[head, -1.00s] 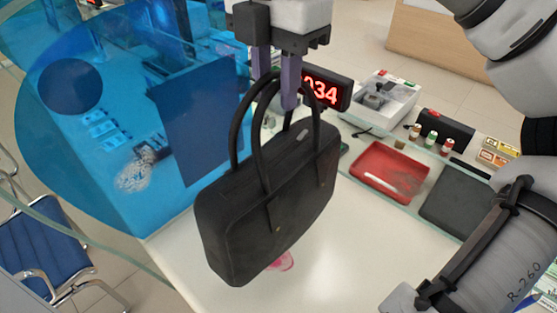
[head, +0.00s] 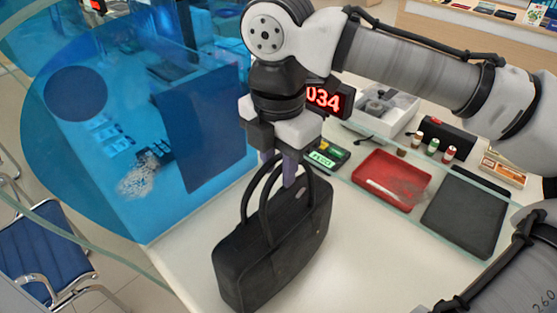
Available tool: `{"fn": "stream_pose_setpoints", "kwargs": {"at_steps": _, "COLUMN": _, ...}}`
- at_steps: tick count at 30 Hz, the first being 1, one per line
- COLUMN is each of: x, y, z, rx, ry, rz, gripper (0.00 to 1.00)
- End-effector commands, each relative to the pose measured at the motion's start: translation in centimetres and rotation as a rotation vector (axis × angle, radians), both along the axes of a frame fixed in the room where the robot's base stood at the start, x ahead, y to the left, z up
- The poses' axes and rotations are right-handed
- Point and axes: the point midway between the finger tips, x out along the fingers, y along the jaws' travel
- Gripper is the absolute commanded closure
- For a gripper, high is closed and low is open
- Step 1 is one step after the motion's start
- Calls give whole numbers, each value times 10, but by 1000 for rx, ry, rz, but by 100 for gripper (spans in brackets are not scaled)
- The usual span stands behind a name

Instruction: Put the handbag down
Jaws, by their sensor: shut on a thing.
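The black handbag (head: 272,247) is upright in the head view, at the lower middle, over the white counter (head: 370,265). Its two handles loop up to my gripper. My gripper (head: 280,176) points down above the bag, with its purple fingers shut on the handles. The bag's base looks to be at or close to the counter top; I cannot tell whether it touches. The handle tops are partly hidden by the fingers.
A blue-tinted glass screen (head: 120,130) stands at the left. A red tray (head: 392,180), a black pad (head: 465,210) and a red-digit display (head: 325,98) are behind and to the right. The counter is clear right of the bag. A blue chair (head: 45,245) is at lower left.

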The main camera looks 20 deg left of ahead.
Motion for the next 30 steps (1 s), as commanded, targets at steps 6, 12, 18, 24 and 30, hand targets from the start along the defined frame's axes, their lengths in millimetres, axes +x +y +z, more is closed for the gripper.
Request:
{"fn": "stream_pose_setpoints", "kwargs": {"at_steps": 6, "x": 0, "y": 0, "z": 1, "rx": 2, "ry": -2, "rz": 0, "gripper": 100}}
{"fn": "stream_pose_setpoints", "kwargs": {"at_steps": 12, "x": 0, "y": 0, "z": -2, "rx": 0, "ry": 0, "rz": 0, "gripper": 59}}
{"fn": "stream_pose_setpoints", "kwargs": {"at_steps": 18, "x": 0, "y": 0, "z": -2, "rx": 0, "ry": 0, "rz": 0, "gripper": 49}}
{"fn": "stream_pose_setpoints", "kwargs": {"at_steps": 24, "x": 0, "y": 0, "z": -1, "rx": 0, "ry": -1, "rz": -1, "gripper": 49}}
{"fn": "stream_pose_setpoints", "kwargs": {"at_steps": 30, "x": 0, "y": 2, "z": 24, "rx": 4, "ry": -1, "rz": 1, "gripper": 49}}
